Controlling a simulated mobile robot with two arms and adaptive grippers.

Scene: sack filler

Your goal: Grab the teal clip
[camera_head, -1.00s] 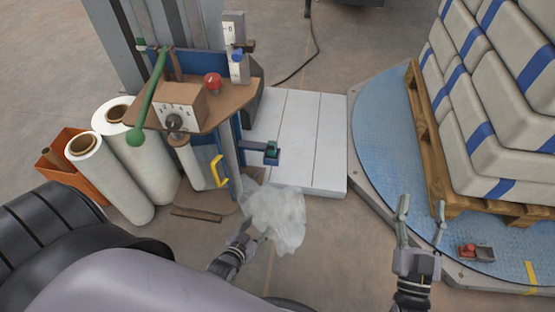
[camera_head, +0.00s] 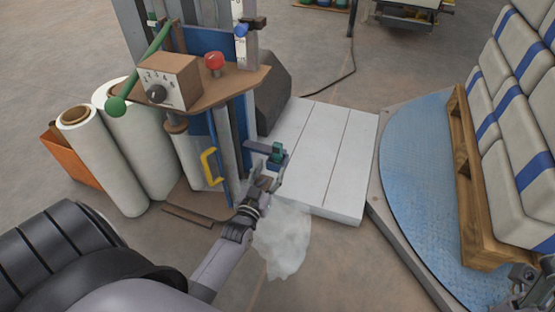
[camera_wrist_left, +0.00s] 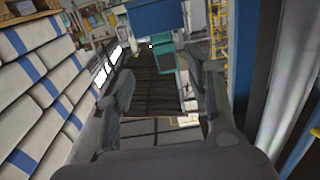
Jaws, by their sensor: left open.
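The teal clip (camera_head: 277,151) sits on the end of a small blue bracket (camera_head: 259,147) that sticks out from the machine's column. In the left wrist view a teal block (camera_wrist_left: 166,57), probably the clip, shows beyond and between my fingers. My left gripper (camera_head: 272,175) is open, just below and in front of the clip in the head view. Its fingers (camera_wrist_left: 163,88) stand apart with nothing held between them; whether they touch the clip I cannot tell. My right gripper (camera_head: 527,283) is at the lower right corner, partly cut off, so its jaws are unclear.
A crumpled clear plastic sheet (camera_head: 284,243) hangs or lies under my left gripper. A yellow handle (camera_head: 209,166) and a control box (camera_head: 168,82) are on the machine at left. Pale slabs (camera_head: 330,155) lie behind. Sacks on a pallet (camera_head: 466,190) stand right, on a blue turntable (camera_head: 418,170).

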